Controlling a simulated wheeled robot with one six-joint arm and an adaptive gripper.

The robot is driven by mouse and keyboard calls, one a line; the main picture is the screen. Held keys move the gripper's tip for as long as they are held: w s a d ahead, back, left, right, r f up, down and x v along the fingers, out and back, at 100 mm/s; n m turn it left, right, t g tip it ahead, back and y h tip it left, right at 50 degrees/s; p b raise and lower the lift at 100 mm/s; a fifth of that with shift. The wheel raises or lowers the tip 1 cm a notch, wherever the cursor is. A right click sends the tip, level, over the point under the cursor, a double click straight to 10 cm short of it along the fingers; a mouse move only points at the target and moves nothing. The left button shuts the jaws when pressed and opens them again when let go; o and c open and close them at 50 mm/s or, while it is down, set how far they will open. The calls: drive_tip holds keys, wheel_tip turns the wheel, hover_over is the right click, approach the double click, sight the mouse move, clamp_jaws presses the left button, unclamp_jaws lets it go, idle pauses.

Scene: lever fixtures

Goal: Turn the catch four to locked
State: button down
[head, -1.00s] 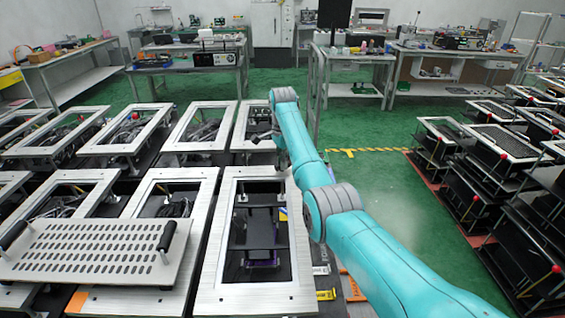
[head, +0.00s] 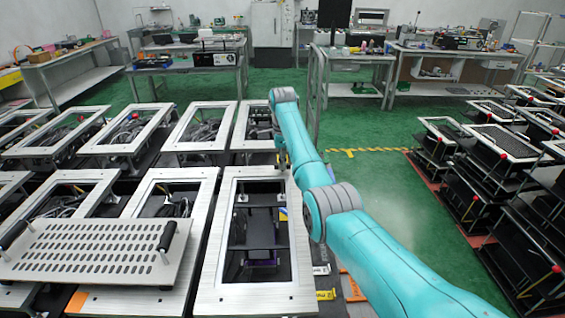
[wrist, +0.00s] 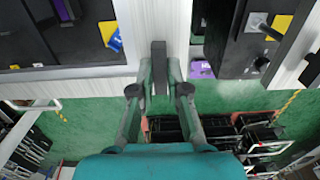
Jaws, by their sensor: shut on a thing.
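My gripper (wrist: 159,75) is shut on a dark grey upright bar (wrist: 159,60) in the wrist view. The bar stands before a pale metal frame strip; I cannot tell whether it is the handle of catch four, and no label is readable there. In the head view my gripper (head: 283,158) is small and dark below the end of my teal arm, by the far rows of framed fixtures. What it holds is not discernible in that view.
A grey lever (wrist: 262,24) with a yellow patch sits on a black panel at upper right in the wrist view. A framed fixture (head: 212,270) stands left of my arm. Red-knobbed fixtures line the right. Green floor (head: 370,200) lies open between.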

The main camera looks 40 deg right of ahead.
drive_tip(key=c, duration=1.2)
unclamp_jaws()
drive_tip(key=shift+o, duration=0.2)
drive_tip(key=shift+r, duration=0.1)
wheel_tip(320, 180, up, 7)
drive_tip(key=shift+r, duration=0.15)
